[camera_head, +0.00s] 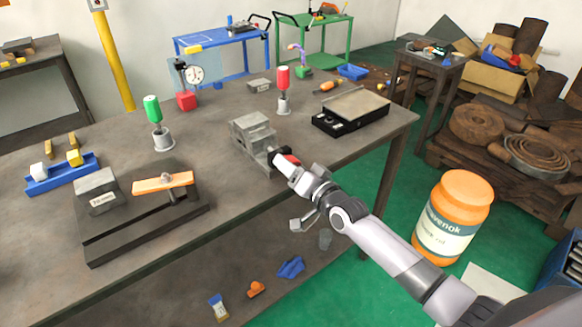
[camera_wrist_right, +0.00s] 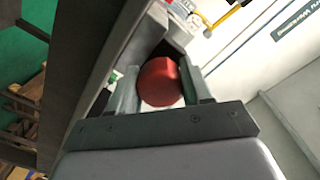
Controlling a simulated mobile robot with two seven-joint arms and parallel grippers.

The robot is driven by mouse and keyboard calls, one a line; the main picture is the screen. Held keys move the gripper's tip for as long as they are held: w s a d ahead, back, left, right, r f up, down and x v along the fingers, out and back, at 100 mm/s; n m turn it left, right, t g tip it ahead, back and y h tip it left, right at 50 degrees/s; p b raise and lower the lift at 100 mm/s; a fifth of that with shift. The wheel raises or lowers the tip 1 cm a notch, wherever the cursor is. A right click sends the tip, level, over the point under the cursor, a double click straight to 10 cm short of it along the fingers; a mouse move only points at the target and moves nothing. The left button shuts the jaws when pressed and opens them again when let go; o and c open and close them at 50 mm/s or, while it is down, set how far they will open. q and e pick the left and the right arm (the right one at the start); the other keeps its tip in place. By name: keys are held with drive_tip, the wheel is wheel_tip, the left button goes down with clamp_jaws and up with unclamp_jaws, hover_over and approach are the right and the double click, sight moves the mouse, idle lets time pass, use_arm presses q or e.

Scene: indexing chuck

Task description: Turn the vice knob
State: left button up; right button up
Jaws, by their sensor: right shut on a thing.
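The grey metal vice (camera_head: 252,131) stands on the workbench near its front edge, right of the middle. Its red knob (camera_head: 291,160) faces the front of the bench, partly covered by my right gripper (camera_head: 284,160). In the right wrist view the red round knob (camera_wrist_right: 159,82) sits between the two fingers of the gripper (camera_wrist_right: 158,88), which is shut on it. My left gripper is not in view.
A black box with a grey plate (camera_head: 350,111) lies right of the vice. Red-handled (camera_head: 283,88) and green-handled (camera_head: 153,110) tools stand on the bench behind and left. A base plate with an orange bar (camera_head: 162,182) lies left. An orange jar (camera_head: 455,215) is at the right.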

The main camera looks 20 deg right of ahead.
drive_tip(key=shift+f, duration=0.1)
idle(0.3)
drive_tip(key=o, duration=1)
drive_tip(key=shift+o, duration=0.2)
drive_tip(key=v, duration=0.7)
